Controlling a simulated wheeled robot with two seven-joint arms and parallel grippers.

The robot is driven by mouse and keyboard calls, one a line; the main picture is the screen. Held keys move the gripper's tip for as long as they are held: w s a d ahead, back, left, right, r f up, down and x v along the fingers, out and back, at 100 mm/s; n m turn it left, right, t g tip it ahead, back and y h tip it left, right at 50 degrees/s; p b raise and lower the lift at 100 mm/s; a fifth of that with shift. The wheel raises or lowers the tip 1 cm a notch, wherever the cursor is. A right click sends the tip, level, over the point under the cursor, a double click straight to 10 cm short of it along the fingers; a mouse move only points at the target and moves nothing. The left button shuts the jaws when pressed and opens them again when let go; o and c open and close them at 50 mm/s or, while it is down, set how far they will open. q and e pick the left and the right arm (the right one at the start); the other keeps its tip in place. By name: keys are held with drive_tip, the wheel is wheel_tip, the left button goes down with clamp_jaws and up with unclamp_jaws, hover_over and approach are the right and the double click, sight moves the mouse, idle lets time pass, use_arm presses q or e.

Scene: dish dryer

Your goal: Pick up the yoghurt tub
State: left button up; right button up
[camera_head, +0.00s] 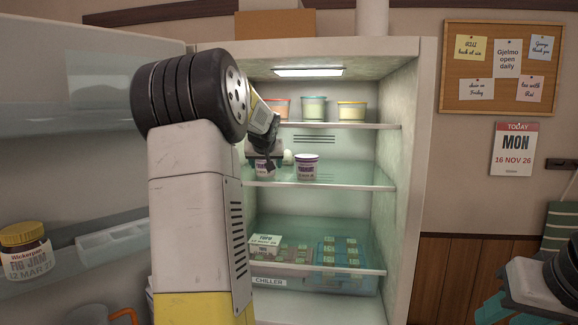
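One yoghurt tub (307,169) is fully in view, upright and apart from my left gripper. The other tub (265,171) is farther left, with its upper part partly covered by my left gripper. My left gripper (267,160) reaches into the fridge past my large arm, its dark fingers at the left tub's lid. I cannot tell whether they touch it or how far apart they are. Part of my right arm shows at the bottom right; its gripper cannot be made out.
An egg (288,157) sits between the tubs. Several coloured pots, including a yellow one (352,111), stand on the shelf above. A tofu box (265,243) is on the lower shelf. The open door, with a fig jam jar (27,251), is at left.

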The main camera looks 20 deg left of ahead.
use_arm(q)
drive_tip(key=s+d, duration=0.3)
drive_tip(key=s, duration=0.5)
drive_tip(key=s+d, duration=0.4)
drive_tip(key=s, duration=0.4)
drive_tip(key=shift+s+d+r, duration=0.2)
drive_tip(key=shift+d+r, duration=0.05)
drive_tip(key=shift+r, duration=0.2)
drive_tip(key=shift+w, duration=0.1)
drive_tip(key=w+d+f+m+h, duration=0.2)
drive_tip(key=d+f+m+h, duration=0.2)
drive_tip(key=d+f, duration=0.5)
drive_tip(key=w+d+f+m+h, duration=0.3)
drive_tip(key=d+f, duration=0.7)
drive_tip(key=f, duration=0.5)
drive_tip(key=shift+w+d+f+m+t+h, duration=0.25)
drive_tip(key=shift+f+m+h, duration=0.2)
drive_tip(key=shift+m, duration=0.25)
drive_tip(key=shift+s, duration=0.1)
